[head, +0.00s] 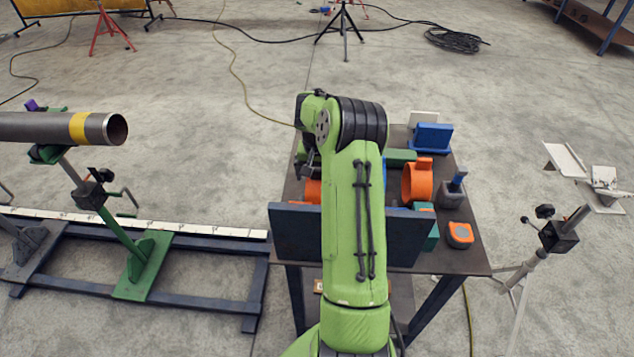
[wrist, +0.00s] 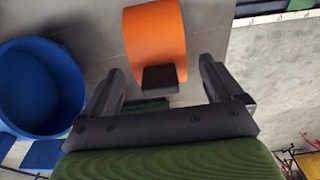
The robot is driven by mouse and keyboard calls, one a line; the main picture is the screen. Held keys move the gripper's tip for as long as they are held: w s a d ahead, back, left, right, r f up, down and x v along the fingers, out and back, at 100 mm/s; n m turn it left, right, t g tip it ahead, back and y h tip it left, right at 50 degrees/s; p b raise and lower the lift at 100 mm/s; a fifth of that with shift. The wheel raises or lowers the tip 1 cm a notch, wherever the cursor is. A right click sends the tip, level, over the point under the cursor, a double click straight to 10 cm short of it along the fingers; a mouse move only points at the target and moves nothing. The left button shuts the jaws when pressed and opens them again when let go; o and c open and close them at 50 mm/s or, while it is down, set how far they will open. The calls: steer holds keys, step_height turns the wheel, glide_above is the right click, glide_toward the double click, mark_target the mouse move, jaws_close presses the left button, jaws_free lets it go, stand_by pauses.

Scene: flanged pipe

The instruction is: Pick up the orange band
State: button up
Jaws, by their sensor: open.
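An orange band (wrist: 155,38) shows in the wrist view, a curved strip with a dark block (wrist: 159,79) at its near end. My gripper (wrist: 162,68) is open, with a finger either side of the dark block in the picture; nothing is held. In the head view, an orange piece (head: 313,191) shows just left of my arm, partly hidden by the arm and a dark panel. My gripper (head: 307,168) is above it, mostly hidden. A second orange ring (head: 417,183) with a tab stands right of my arm. I cannot tell the gap in height to the band.
A blue round ring (wrist: 40,88) is beside the gripper in the wrist view. The table's dark front panel (head: 295,232), a blue box (head: 433,137), a grey holder (head: 452,194) and an orange tape measure (head: 460,234) crowd the table. A pipe (head: 45,128) rests on stands at left.

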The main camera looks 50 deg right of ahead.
steer(key=shift+r, duration=0.1)
steer(key=shift+c, duration=0.2)
steer(key=c, duration=1.1)
